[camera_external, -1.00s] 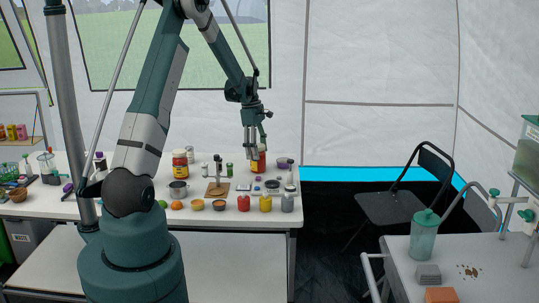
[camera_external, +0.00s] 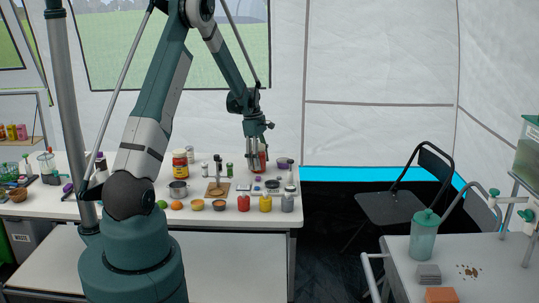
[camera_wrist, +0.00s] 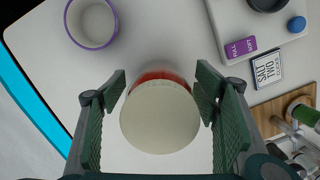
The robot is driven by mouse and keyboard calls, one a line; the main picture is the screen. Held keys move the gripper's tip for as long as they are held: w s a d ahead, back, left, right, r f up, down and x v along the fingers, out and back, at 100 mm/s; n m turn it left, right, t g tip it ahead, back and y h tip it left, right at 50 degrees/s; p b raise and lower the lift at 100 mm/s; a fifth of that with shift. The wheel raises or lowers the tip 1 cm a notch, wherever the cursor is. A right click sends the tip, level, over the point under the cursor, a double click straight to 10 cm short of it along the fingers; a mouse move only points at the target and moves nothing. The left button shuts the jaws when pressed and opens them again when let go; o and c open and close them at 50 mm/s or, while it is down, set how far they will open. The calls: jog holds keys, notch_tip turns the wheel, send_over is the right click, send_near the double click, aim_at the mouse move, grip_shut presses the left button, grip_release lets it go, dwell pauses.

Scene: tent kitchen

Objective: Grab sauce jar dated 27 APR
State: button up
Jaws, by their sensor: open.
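A red sauce jar (camera_external: 258,164) with a pale lid stands on the white table. In the wrist view the jar (camera_wrist: 160,118) shows from above between my two fingers, with a visible gap on each side. My gripper (camera_external: 254,155) is open and lowered around the jar; its green fingertips also show in the wrist view (camera_wrist: 159,84). A second red jar (camera_external: 180,164) with a yellow label stands to the left on the same table. No date can be read on either jar.
A purple-rimmed bowl (camera_wrist: 92,22) stands close by the jar. A purple tag (camera_wrist: 240,47), a SALT TWO card (camera_wrist: 267,69) and a wooden board lie to the right in the wrist view. The table edge is close on the right.

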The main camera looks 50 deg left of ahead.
aim_at(261, 146)
jog(key=c, duration=1.3)
jog(key=shift+c, duration=0.2)
jog(key=shift+r, duration=0.1)
jog(key=shift+r+p, duration=0.65)
jog(key=shift+r, duration=4.25)
